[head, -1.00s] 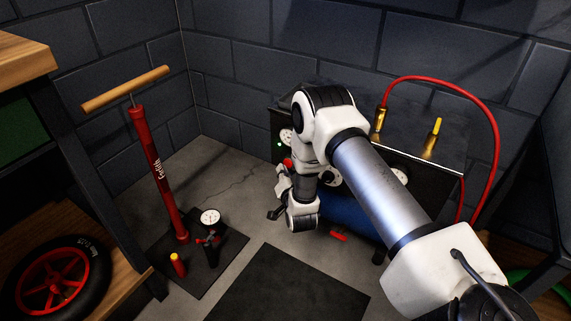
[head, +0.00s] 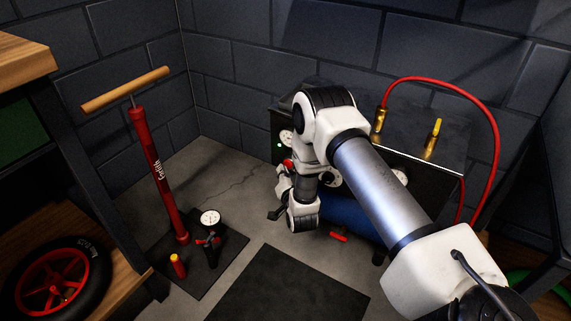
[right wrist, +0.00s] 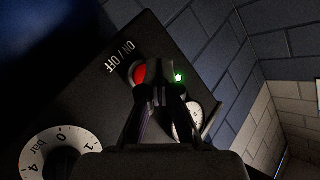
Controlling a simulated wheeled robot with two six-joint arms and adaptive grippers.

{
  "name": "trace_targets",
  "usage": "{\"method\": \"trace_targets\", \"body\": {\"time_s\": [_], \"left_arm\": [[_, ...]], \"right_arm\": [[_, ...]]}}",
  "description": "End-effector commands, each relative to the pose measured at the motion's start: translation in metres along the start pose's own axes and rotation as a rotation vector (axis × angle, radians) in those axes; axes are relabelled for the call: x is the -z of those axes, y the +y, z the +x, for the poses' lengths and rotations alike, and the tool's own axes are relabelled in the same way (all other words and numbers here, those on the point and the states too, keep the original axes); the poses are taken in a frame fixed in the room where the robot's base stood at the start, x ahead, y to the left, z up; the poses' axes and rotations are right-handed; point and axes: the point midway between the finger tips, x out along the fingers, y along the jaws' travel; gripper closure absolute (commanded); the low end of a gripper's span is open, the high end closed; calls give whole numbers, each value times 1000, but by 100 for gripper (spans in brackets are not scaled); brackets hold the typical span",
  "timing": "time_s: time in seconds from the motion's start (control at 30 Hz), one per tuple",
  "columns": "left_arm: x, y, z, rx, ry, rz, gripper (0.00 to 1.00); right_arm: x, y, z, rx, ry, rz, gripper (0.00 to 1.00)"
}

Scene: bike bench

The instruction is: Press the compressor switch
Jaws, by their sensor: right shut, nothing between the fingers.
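The compressor's dark control panel (right wrist: 98,105) fills much of the right wrist view. On it is the red round switch (right wrist: 139,73) beside the "ON / OFF" lettering. My right gripper (right wrist: 160,92) is shut and empty, its fingertips at the right edge of the switch and overlapping it in the picture. I cannot tell whether they touch it. A green light (right wrist: 178,78) glows just right of the fingertips. In the head view a bit of the red switch (head: 288,163) shows beside my wrist, and the green light (head: 279,144) is lit. My left gripper is not in view.
Gauges sit on the panel, a large one (right wrist: 50,160) and another (right wrist: 187,122) partly behind my fingers. A red hose (head: 490,105) arches over the compressor. A red floor pump (head: 160,180) stands left on a mat. A workbench (head: 25,60) is at far left.

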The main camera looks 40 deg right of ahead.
Motion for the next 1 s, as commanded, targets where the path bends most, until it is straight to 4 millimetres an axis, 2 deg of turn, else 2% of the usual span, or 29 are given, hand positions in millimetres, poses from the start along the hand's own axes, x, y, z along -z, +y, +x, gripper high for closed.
{"method": "trace_targets", "body": {"time_s": [1.0], "left_arm": [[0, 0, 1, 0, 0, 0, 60]], "right_arm": [[4, 7, 8, 0, 1, 0, 100]]}}
